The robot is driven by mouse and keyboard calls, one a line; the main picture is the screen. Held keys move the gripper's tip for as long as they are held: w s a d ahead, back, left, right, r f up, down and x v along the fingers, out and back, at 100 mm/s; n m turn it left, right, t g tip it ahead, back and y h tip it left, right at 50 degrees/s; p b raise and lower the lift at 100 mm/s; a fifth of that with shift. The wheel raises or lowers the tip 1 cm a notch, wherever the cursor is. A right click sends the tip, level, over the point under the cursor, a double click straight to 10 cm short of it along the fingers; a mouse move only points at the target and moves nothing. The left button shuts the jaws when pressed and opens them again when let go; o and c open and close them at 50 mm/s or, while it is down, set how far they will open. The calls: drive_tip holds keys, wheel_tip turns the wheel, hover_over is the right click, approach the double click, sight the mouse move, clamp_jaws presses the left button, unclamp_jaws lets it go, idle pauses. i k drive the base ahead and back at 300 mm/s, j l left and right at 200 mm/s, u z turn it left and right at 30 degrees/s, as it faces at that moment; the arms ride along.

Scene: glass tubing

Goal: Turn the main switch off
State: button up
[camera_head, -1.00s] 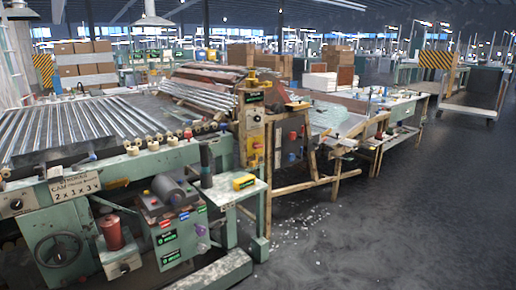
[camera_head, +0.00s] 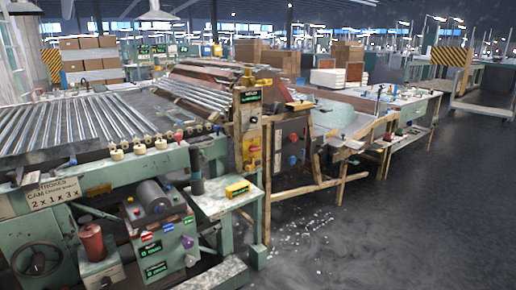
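Several switches and controls show, and I cannot tell from the labels which is the main switch. A grey box (camera_head: 291,141) with a red knob (camera_head: 293,137) and a blue knob (camera_head: 292,160) is mounted between wooden posts in the middle. To its left stands a yellowish control post (camera_head: 250,130) with small dark and red controls and a green-lit label on top. A lower green control box (camera_head: 163,240) at the front left carries red, blue and green labels and some knobs. Their settings are too small to read. My gripper is not in view.
A green roller machine (camera_head: 80,125) fills the left, with a handwheel (camera_head: 37,258) and a red canister (camera_head: 92,243) in front. A small side table (camera_head: 215,203) juts out and holds a yellow box (camera_head: 237,188). The dark floor (camera_head: 420,220) at right is open.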

sight(253, 148)
drive_tip(key=i+l+u, duration=0.1)
drive_tip(key=i+l, duration=0.45)
drive_tip(key=l, duration=0.15)
drive_tip(key=i+l+u, duration=0.15)
drive_tip(key=i+l, duration=0.4)
drive_tip(key=l, duration=0.2)
drive_tip(key=i+l+u, duration=0.15)
drive_tip(key=l, duration=0.25)
drive_tip(key=i+l+u, duration=0.1)
drive_tip(key=i+l, duration=0.45)
drive_tip(key=l, duration=0.35)
drive_tip(key=i+l+u, duration=0.15)
drive_tip(key=l, duration=0.25)
drive_tip(key=i, duration=0.1)
